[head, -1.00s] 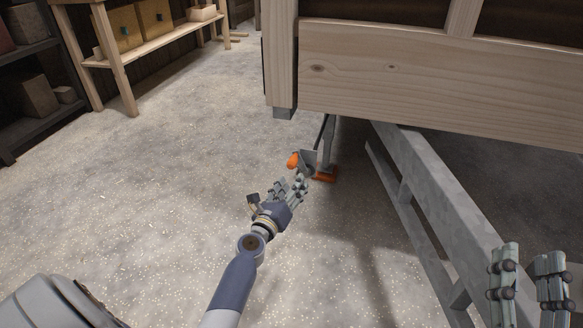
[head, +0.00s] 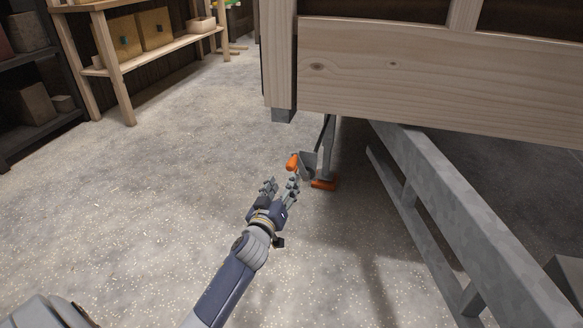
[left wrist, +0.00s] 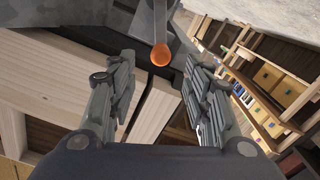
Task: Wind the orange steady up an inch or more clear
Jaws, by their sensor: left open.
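The steady (head: 328,150) is a grey post under the trailer's corner, with a flat orange foot (head: 324,184) at or close to the floor; any gap is too small to tell. Its orange crank handle (head: 292,162) sticks out to the left, beside a grey plate. My left gripper (head: 281,184) is open and empty, just in front of and below the handle, apart from it. In the left wrist view an orange round end (left wrist: 160,54) on a pale rod shows beyond and between the open fingers (left wrist: 160,85). My right gripper is out of view.
The wooden trailer body (head: 420,75) overhangs the steady. A grey metal chassis beam (head: 450,200) runs down the right. A wooden shelf bench (head: 150,50) and a dark shelf (head: 30,90) stand at the back left. The speckled floor (head: 130,200) is clear on the left.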

